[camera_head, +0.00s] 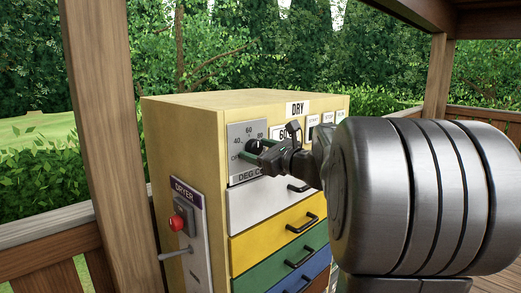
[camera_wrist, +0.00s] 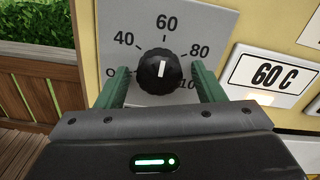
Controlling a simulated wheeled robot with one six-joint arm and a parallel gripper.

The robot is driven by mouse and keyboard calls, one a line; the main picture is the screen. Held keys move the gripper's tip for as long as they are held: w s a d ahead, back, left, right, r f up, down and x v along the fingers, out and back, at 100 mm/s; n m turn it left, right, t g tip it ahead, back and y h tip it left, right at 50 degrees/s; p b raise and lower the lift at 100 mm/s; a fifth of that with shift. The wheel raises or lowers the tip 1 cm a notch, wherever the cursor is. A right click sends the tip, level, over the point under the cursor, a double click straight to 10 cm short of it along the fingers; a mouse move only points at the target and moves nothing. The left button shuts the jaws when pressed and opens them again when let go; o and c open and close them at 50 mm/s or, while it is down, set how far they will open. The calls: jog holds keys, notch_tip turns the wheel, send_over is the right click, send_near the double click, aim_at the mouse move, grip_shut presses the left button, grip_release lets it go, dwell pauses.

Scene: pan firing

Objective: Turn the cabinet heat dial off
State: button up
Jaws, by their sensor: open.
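The black round heat dial (camera_wrist: 160,71) sits on a grey scale plate (camera_wrist: 205,22) marked 40, 60 and 80, with other marks partly hidden by my fingers. Its white line points nearly straight up, toward 60. My gripper (camera_wrist: 160,76) is open, with one green finger on each side of the dial and a visible gap on both sides. In the head view, my gripper (camera_head: 254,152) reaches the dial from the right and partly covers it and the plate.
The yellow cabinet (camera_head: 190,104) has a display reading 60 C (camera_wrist: 264,76) right of the dial. Below are drawers with black handles. A dryer panel (camera_head: 197,252) with a red button (camera_head: 177,222) and lever (camera_head: 175,255) is on the left side. Wooden posts and railing stand around.

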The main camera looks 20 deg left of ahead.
jog(key=c, duration=1)
jog(key=shift+o, duration=0.2)
jog(key=shift+f+b, duration=0.1)
jog(key=shift+b, duration=0.3)
